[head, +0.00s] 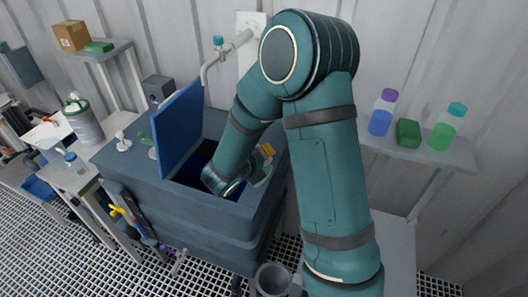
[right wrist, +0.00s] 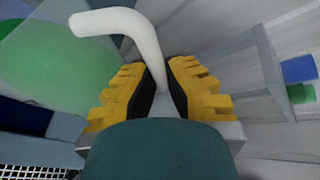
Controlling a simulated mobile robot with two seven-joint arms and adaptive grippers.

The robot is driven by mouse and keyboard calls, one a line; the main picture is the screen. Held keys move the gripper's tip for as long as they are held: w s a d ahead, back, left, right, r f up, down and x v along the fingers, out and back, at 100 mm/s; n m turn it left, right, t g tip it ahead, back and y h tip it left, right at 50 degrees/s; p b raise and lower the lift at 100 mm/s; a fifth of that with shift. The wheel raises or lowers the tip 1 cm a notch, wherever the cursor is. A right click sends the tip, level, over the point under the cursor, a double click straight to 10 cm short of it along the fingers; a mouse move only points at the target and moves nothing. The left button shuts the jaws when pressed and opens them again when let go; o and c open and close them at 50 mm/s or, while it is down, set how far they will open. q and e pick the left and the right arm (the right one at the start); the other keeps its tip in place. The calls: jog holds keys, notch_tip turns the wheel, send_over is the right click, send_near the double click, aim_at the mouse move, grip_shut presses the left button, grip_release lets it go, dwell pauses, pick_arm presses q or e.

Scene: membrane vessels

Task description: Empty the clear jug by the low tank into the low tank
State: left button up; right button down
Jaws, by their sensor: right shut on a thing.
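The low tank (head: 190,222) is a blue-grey box in the middle of the head view, its blue lid (head: 180,125) raised and its opening dark inside. My right gripper (head: 267,150) reaches over the right part of the opening. In the right wrist view its yellow fingers (right wrist: 160,88) are shut on the white bent handle (right wrist: 118,22) of the clear jug. The jug's see-through body (right wrist: 75,55) shows pale green at the upper left of that view. In the head view my arm mostly hides the jug, so I cannot tell its tilt or how much it holds. My left gripper is not in view.
A pipe with a tap (head: 222,58) comes from the wall behind the tank. A right shelf (head: 440,155) holds a purple-capped bottle (head: 382,112), a green block (head: 407,133) and a teal-capped bottle (head: 447,127). A white drum (head: 84,125) stands left. Grating covers the floor.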

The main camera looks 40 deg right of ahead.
jog(key=shift+w+r, duration=0.1)
jog(key=shift+w, duration=0.05)
dwell(0.4)
jog(key=shift+w+a+r+n+p, duration=0.1)
jog(key=shift+w+a+n+p, duration=0.15)
jog(key=shift+n+p, duration=0.35)
jog(key=shift+w+a+g+h, duration=0.1)
jog(key=shift+w+g+h, duration=0.15)
jog(key=shift+g+h, duration=0.15)
jog(key=shift+n, duration=0.3)
jog(key=shift+w+a+n+g+h, duration=0.3)
jog(key=shift+w+a+n+h, duration=0.1)
jog(key=shift+w+n, duration=0.25)
jog(key=shift+w+a, duration=0.1)
jog(key=shift+w, duration=0.05)
jog(key=shift+w+a+f+n+g+h, duration=0.1)
jog(key=shift+w+a+f+n+h, duration=0.15)
jog(key=shift+w, duration=0.3)
jog(key=shift+w+a+f+n+g+h, duration=0.1)
jog(key=shift+w+a+n, duration=0.1)
jog(key=shift+w+a, duration=0.25)
jog(key=shift+w+a+f+n+g+h, duration=0.15)
jog(key=shift+w+a+n, duration=0.1)
jog(key=shift+w, duration=0.35)
jog(key=shift+w, duration=0.15)
